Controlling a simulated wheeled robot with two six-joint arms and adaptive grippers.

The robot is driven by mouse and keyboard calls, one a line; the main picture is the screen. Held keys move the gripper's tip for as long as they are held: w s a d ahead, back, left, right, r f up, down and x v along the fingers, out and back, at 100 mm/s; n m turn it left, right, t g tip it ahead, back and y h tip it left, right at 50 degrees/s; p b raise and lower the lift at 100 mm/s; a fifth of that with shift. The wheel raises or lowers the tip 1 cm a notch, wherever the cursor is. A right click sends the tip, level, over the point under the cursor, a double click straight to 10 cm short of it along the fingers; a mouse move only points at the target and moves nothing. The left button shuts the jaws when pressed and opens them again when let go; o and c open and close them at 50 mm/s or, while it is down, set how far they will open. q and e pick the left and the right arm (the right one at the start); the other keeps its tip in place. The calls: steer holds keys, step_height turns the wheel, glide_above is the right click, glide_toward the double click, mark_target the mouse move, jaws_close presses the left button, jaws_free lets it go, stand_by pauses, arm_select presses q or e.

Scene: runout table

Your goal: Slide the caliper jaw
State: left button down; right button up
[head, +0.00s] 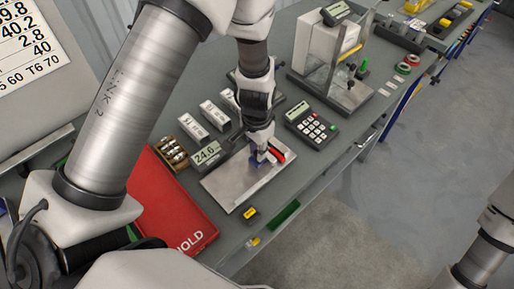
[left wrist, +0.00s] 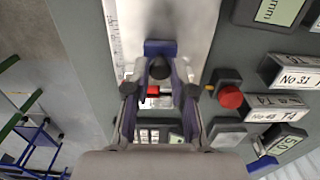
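A bare metal plate (head: 232,184) lies on the grey bench, with a grey readout showing about 24.6 (head: 208,154) at its left edge. My left gripper (head: 259,158) points down at the plate's far right part. A small blue part (left wrist: 160,47) shows at its fingertips (left wrist: 161,66) in the left wrist view, over the pale plate. A red part (head: 277,155) lies just right of the fingertips. The caliper jaw cannot be made out clearly behind the fingers. My right gripper is out of view.
A red case (head: 172,205) lies left of the plate. A calculator-like keypad (head: 311,124) is to its right, and white labelled boxes (head: 215,115) stand behind. A clear-walled balance (head: 325,60) stands farther back. The bench front edge is close to the plate.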

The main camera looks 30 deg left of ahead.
arm_select(q)
steer(key=shift+w, duration=0.2)
steer(key=c, duration=1)
jaws_free()
step_height(320, 180, up, 12)
steer(key=shift+f, duration=0.1)
